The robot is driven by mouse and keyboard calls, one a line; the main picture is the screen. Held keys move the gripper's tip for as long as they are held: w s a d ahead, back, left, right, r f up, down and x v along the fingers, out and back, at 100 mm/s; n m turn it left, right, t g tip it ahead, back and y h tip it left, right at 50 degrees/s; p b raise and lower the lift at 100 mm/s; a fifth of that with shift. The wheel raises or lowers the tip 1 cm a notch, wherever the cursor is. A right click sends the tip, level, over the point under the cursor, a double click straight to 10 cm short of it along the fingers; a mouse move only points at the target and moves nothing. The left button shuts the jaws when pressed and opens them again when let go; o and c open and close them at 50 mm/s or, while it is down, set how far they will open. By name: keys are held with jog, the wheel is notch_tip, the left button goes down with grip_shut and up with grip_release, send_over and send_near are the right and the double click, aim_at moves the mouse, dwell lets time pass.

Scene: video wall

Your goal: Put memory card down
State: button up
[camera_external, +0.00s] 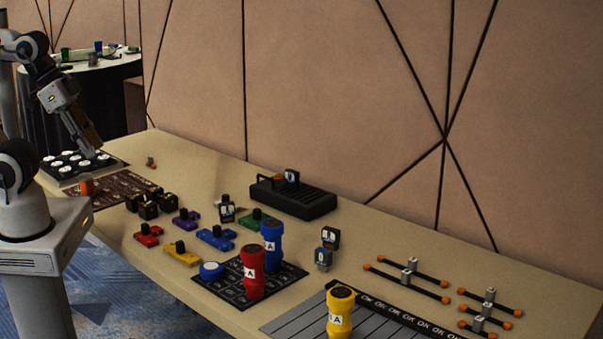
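My gripper (89,150) points down at the far left, over the dark tray of white round pieces. Its fingers are small and dark here, so I cannot tell whether they are open or shut, or whether anything is between them. Nothing is plainly labelled a memory card. Small dark blocks with pale label faces may be such cards: one (291,176) stands at the black slotted box (305,201), one (227,210) is near the table's middle, and two more, an upper one (330,237) and a lower one (323,259), stand right of the blue bottle.
The tray (48,168) sits at the table's left end. Red (252,275), blue (272,242) and yellow (340,314) bottles stand toward the front. Coloured blocks with black knobs fill the middle. Rods with orange ends (405,280) lie at right. A panelled wall (330,90) rises behind.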

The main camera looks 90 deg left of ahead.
jog(key=shift+w, duration=0.1)
jog(key=w+a+f+n+t+y, duration=0.1)
jog(key=w+a+f, duration=0.1)
jog(key=w+a, duration=0.35)
jog(key=w+a+f+t+y, duration=0.1)
jog(key=w+a+f, duration=0.1)
jog(key=w, duration=0.7)
jog(key=n+t+y, duration=0.1)
jog(key=t+y, duration=0.1)
jog(key=t, duration=0.1)
send_over(220, 205)
jog(key=d, duration=0.8)
notch_tip(220, 205, down, 15)
jog(key=s+a+f, duration=0.1)
jog(key=a+f, duration=0.1)
jog(key=f, duration=0.1)
jog(key=s+a+f+n+t, duration=0.1)
jog(key=a+f, duration=0.1)
jog(key=f, duration=0.1)
jog(key=s+a+f+n+t+y, duration=0.1)
jog(key=a+f, duration=0.1)
jog(key=f, duration=0.1)
jog(key=shift+s+f, duration=0.1)
jog(key=shift+s, duration=0.3)
jog(key=shift+s+a+f+n, duration=0.2)
jog(key=shift+s+f+n, duration=0.1)
jog(key=shift+s+f, duration=0.2)
jog(key=shift+w, duration=0.15)
jog(key=shift+x, duration=0.75)
